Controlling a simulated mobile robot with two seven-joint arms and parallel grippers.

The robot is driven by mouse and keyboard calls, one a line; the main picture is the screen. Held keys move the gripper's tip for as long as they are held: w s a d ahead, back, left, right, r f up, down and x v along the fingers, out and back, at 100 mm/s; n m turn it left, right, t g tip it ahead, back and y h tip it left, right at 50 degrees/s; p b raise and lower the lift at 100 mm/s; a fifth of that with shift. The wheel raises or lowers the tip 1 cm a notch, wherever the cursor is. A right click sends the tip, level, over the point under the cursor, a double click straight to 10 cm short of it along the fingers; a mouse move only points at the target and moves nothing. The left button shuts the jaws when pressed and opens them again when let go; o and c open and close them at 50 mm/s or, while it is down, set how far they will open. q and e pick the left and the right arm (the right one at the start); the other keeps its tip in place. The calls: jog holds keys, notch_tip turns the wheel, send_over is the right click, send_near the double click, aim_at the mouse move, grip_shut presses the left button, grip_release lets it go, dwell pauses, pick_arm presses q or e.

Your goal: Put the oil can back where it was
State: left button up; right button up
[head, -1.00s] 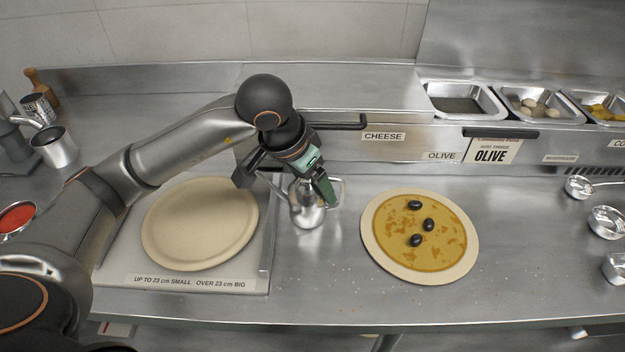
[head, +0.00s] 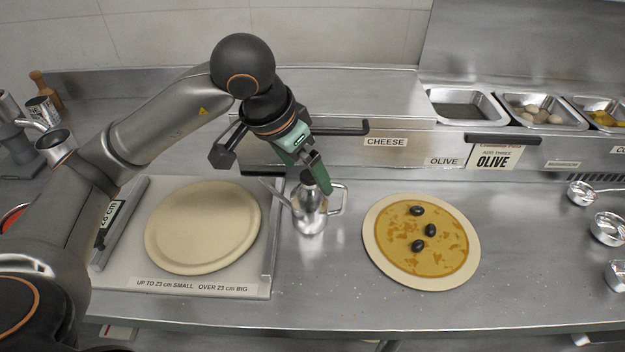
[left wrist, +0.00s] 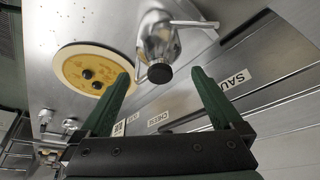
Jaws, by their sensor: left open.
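The oil can (head: 310,217) is a shiny metal can with a dark cap, a thin spout to the left and a handle to the right. It stands upright on the steel counter, between the board station and the pizza. My left gripper (head: 318,178) is open just above and behind the can's top; its far finger is partly hidden in the head view. In the left wrist view the two green fingers (left wrist: 161,76) are spread apart, and the can (left wrist: 158,38) with its black cap shows beyond and between their tips. My right gripper is in neither view.
A pizza with three olives (head: 420,240) lies right of the can. A round pale dough base (head: 202,228) lies on the labelled board (head: 150,284) to the left. Drawers labelled CHEESE and OLIVE (head: 386,142) stand behind. Metal cups line the right edge.

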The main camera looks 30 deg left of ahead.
aim_at(296, 205)
pick_arm(q)
jog(key=shift+v, duration=2.7)
